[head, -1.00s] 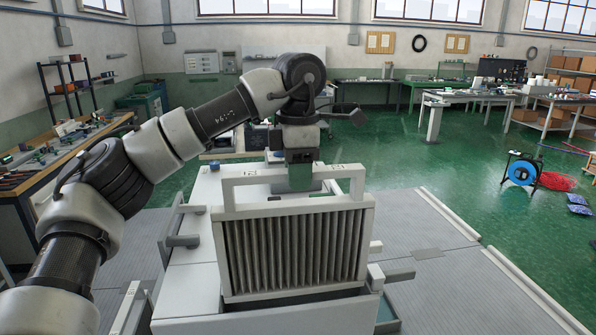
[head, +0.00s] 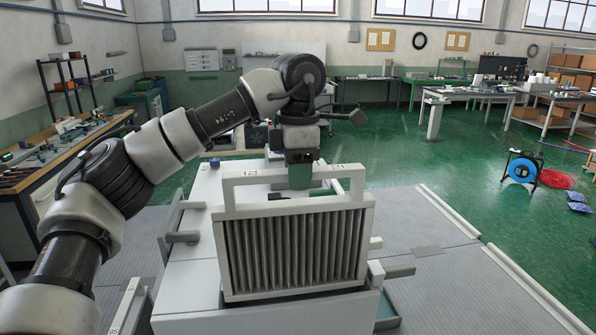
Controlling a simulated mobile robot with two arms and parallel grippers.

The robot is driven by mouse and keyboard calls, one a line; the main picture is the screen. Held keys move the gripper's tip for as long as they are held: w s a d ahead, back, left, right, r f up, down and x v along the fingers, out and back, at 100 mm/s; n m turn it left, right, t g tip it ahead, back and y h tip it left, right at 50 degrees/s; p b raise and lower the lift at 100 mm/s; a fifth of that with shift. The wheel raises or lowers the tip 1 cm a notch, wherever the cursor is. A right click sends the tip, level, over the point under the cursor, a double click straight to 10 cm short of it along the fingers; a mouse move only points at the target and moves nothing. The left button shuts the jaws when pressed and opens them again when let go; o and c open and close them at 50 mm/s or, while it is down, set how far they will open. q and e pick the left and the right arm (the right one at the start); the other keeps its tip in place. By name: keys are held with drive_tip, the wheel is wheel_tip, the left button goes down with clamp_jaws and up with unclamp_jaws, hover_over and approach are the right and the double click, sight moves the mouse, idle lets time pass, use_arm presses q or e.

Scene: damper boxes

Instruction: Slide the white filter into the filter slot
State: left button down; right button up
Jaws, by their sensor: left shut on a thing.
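The white filter (head: 293,252), a white frame around grey pleats with a handle (head: 245,178) on top, stands upright at the top of the white damper box (head: 185,290). My left gripper (head: 300,183) reaches down from above and is shut on the filter's handle. Its fingertips are partly hidden by the handle bar. The filter's lower edge is at the box's front top edge. The filter hides the filter slot, so I cannot tell how far it sits in it. My right gripper is not in view.
Grey rails or brackets stick out from the box at left (head: 182,238) and right (head: 398,271). A workbench (head: 50,165) stands at the left. Green floor is open at the right, with a blue cable reel (head: 521,171) farther off.

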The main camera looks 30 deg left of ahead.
use_arm(q)
drive_tip(key=shift+f+b, duration=0.65)
drive_tip(key=shift+f, duration=0.5)
drive_tip(key=b, duration=0.5)
hover_over(298, 270)
drive_tip(key=w, duration=0.1)
drive_tip(key=shift+w+a+f, duration=0.1)
drive_tip(key=shift+a+f, duration=0.1)
drive_tip(key=shift+f, duration=1.55)
drive_tip(key=shift+w+a+f, duration=0.1)
drive_tip(key=shift+a+f, duration=0.05)
drive_tip(key=shift+f, duration=1.6)
drive_tip(key=shift+f+b, duration=2.4)
drive_tip(key=shift+f, duration=1.5)
drive_tip(key=shift+f+b, duration=1.55)
drive_tip(key=shift+f, duration=1)
